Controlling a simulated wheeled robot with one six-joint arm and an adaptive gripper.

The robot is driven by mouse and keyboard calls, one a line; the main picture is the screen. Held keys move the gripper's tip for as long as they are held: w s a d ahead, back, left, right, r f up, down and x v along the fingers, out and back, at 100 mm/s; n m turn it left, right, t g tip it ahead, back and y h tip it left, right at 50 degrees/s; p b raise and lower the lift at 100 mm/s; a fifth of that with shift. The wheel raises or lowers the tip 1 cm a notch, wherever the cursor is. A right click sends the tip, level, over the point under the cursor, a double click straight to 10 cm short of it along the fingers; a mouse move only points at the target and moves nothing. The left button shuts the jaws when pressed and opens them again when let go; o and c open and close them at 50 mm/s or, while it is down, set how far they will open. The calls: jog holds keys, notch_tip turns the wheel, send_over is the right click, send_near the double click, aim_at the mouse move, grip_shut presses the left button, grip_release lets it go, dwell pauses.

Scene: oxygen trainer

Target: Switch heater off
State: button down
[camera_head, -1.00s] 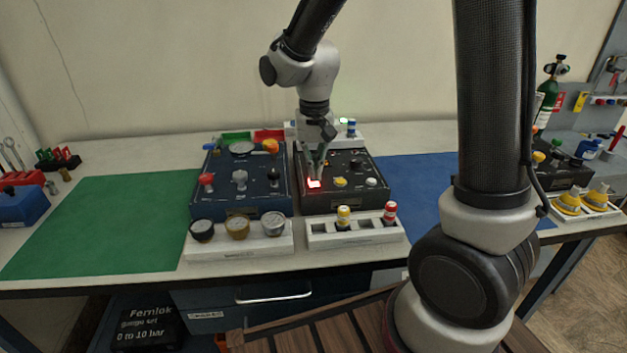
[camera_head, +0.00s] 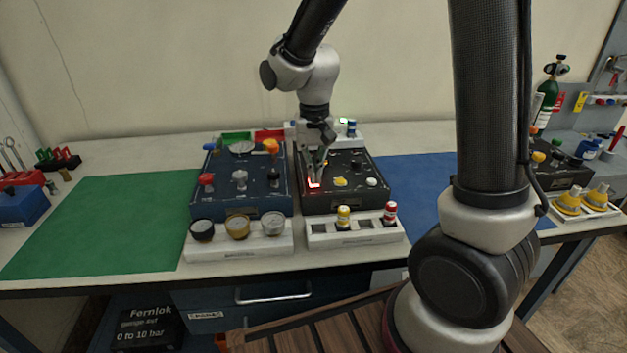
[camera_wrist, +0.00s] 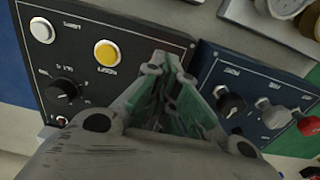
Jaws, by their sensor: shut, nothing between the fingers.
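A dark control box (camera_head: 345,196) stands on the bench. A red-lit switch (camera_head: 314,184) glows at its front left corner. My gripper (camera_head: 317,178) is shut and empty, pointing down, with its tips right at the red-lit switch and covering part of it. I cannot tell whether they touch. In the wrist view the fingers of my gripper (camera_wrist: 165,85) are together and hide the red switch. The wrist view also shows the box's yellow button (camera_wrist: 107,52), white button (camera_wrist: 41,30) and black knob (camera_wrist: 62,90). The labels are too small to read surely.
A blue panel (camera_head: 240,188) with valves stands close on the left. A white gauge rack (camera_head: 240,250) and a white holder (camera_head: 355,240) with red and yellow fittings stand in front. Green mat (camera_head: 110,225) and blue mat (camera_head: 425,200) are clear.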

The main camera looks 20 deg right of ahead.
jog(key=shift+f, duration=0.75)
dwell(0.3)
jog(key=shift+r, duration=3.5)
